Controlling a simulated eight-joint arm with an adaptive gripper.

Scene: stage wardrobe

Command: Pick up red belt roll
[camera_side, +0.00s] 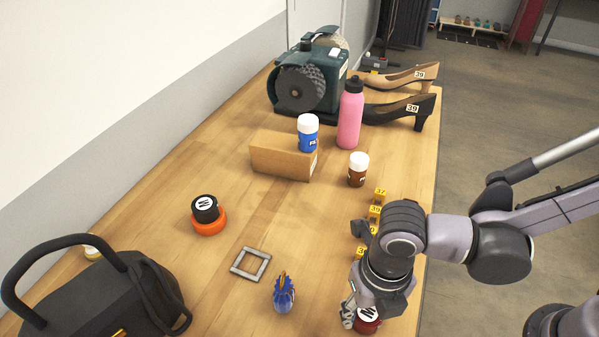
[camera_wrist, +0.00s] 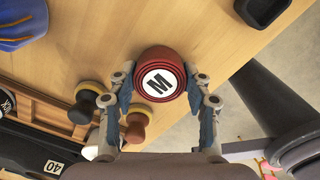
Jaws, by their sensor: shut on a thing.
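In the side view, the red belt roll (camera_side: 368,326) shows at the bottom, near the table's right edge, partly hidden by my gripper (camera_side: 364,314). I cannot tell whether it touches the table.
Yellow number tags (camera_side: 375,212) stand just behind my arm. A blue object (camera_side: 284,296) and a grey square frame (camera_side: 250,263) lie to the left. An orange roll (camera_side: 209,224) bears a black roll (camera_side: 205,207). A black bag (camera_side: 95,292) stands front left.

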